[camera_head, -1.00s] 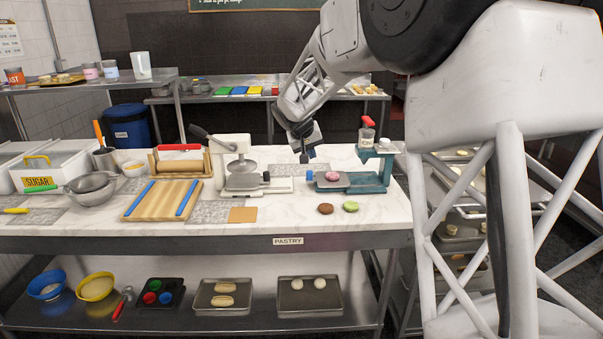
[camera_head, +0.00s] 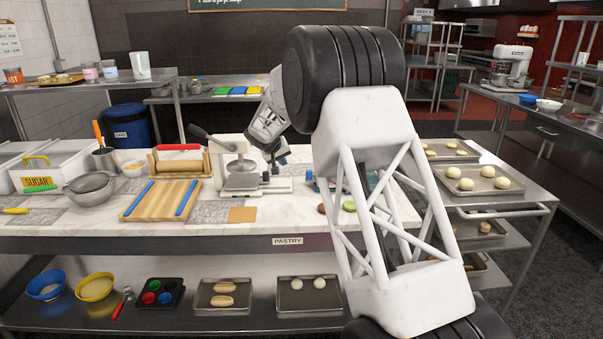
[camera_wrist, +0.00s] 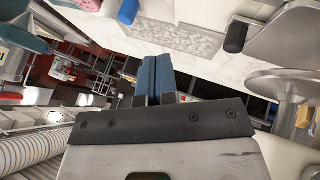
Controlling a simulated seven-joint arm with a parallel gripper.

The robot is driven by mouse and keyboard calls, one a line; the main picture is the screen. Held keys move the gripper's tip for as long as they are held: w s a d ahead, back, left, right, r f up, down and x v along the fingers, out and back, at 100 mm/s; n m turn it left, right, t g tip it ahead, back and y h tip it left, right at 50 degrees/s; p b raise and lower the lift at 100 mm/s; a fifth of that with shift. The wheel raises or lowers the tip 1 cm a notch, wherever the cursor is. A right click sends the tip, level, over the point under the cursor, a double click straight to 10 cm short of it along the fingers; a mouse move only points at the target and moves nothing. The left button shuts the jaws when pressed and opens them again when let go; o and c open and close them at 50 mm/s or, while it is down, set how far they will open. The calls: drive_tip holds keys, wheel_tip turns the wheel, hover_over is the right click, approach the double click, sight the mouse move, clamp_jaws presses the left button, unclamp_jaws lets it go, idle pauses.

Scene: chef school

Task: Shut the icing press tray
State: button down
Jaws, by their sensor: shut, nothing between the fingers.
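The teal icing press is mostly hidden behind my arm in the head view; only the blue knob (camera_head: 309,176) of its tray shows clearly. In the wrist view, part of the teal press (camera_wrist: 20,38) is at the upper left, with a pink-iced cookie (camera_wrist: 63,14) and the blue tray knob (camera_wrist: 128,12) near the top edge. My gripper (camera_head: 280,160) is above the worktop, left of that knob and beside the white press. In the wrist view its blue fingers (camera_wrist: 155,75) are together, empty, and apart from the knob.
The white press (camera_head: 240,165) stands close on the left, its dark handle (camera_wrist: 235,37) near my fingers in the wrist view. A brown cookie (camera_head: 321,209) and a green cookie (camera_head: 349,206) lie at the front.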

drive_tip(key=shift+f, duration=0.1)
idle(0.3)
drive_tip(key=x, duration=1)
drive_tip(key=shift+d, duration=0.15)
drive_tip(key=shift+w+d, duration=0.3)
drive_tip(key=shift+d, duration=0.7)
drive_tip(key=shift+w+d, duration=0.2)
drive_tip(key=shift+d, duration=0.6)
drive_tip(key=d, duration=1.3)
drive_tip(key=shift+d, duration=0.45)
